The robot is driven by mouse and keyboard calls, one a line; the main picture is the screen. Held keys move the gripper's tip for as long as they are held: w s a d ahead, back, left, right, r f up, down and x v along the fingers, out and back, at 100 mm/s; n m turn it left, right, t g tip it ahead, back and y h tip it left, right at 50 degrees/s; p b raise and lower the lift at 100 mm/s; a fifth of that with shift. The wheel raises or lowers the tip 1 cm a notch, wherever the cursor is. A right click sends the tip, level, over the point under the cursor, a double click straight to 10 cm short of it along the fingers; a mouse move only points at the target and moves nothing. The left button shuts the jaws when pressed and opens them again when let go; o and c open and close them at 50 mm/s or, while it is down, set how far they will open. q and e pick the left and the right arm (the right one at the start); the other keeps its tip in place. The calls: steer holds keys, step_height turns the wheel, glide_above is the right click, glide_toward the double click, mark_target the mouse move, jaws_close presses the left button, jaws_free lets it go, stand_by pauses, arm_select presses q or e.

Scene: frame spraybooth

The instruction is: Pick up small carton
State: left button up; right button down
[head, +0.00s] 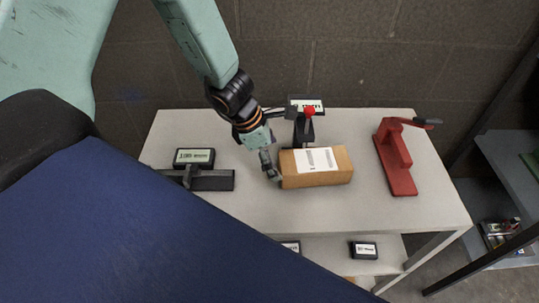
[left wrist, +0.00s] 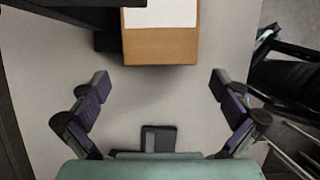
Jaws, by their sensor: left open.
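The small carton (head: 335,178) is a brown box with a white label on top. It lies on the white table, right of my left gripper (head: 280,146) in the head view. In the left wrist view, the carton (left wrist: 160,50) is at the top centre, partly cut off by the frame. My left gripper (left wrist: 160,82) is open and empty, its two fingers spread wider than the carton. The carton's near end lies in line with the gap, about level with or just beyond the fingertips. My right gripper is not in view.
On the table (head: 260,212), a black stand with a red knob (head: 309,112) is behind the carton. A red clamp-like tool (head: 398,160) stands to the right. A black labelled box (head: 194,157) and a dark bar (head: 212,181) lie left. Free tabletop is in front.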

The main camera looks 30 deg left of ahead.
mark_target(279, 166)
arm_select(q)
steer(key=b+x, duration=0.1)
steer(key=x, duration=0.2)
steer(key=shift+s+f+b, duration=0.1)
steer(key=shift+f+b, duration=0.1)
steer(key=shift+b, duration=0.15)
steer(key=shift+w+d+f, duration=0.2)
steer(key=shift+w+f, duration=0.1)
steer(key=shift+f, duration=0.2)
steer(key=shift+s+r, duration=0.1)
steer(key=shift+c, duration=0.6)
steer(key=c, duration=1.4)
steer(key=shift+d, duration=0.15)
